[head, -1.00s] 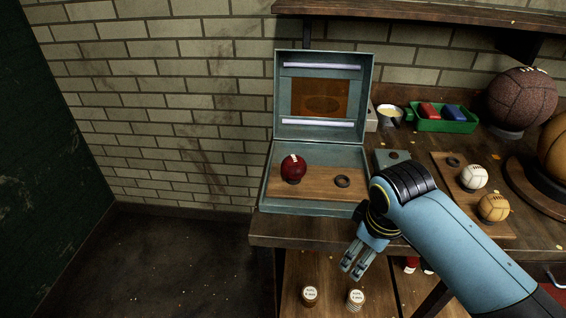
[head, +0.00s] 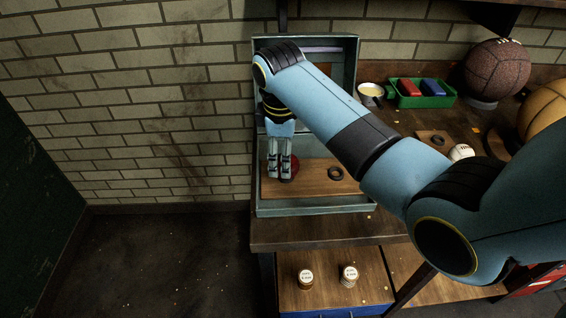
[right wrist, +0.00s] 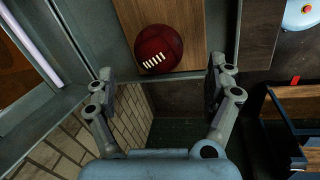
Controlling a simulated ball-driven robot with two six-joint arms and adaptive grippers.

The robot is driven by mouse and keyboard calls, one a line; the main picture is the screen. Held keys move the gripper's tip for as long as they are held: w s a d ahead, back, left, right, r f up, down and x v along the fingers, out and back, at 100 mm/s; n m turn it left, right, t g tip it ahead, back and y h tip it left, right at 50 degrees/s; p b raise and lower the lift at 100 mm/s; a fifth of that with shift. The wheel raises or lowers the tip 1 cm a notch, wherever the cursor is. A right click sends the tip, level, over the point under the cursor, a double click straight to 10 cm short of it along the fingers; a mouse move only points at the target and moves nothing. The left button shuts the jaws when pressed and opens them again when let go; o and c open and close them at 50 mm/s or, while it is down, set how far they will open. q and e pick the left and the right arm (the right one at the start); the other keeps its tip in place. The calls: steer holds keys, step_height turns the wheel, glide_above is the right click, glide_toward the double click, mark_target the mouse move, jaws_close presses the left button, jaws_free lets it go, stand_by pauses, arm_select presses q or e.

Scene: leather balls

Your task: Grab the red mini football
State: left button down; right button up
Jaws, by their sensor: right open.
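The red mini football (right wrist: 158,47) with white laces sits in the open grey-blue case (head: 300,208), on its wooden board (head: 310,180). In the head view the ball (head: 294,166) is mostly hidden behind my right gripper (head: 280,176). In the right wrist view the gripper (right wrist: 164,92) is open, with one finger on each side and the ball beyond the fingertips, between their lines. Nothing is held. My left gripper is not in view.
A dark ring (head: 336,173) lies on the case's board, right of the ball. Two white-topped stacks (head: 306,278) sit on the lower shelf.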

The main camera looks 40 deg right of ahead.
steer(key=shift+w+f, duration=0.15)
steer(key=shift+f, duration=0.3)
steer(key=shift+w+f, duration=0.1)
steer(key=shift+f, duration=0.2)
steer(key=f, duration=0.2)
steer(key=d+f, duration=0.1)
steer(key=f, duration=0.1)
steer(key=shift+w+f, duration=0.2)
steer(key=shift+f, duration=0.15)
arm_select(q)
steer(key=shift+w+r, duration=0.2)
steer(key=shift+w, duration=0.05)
arm_select(e)
steer(key=c, duration=1.4)
steer(key=shift+r, duration=0.15)
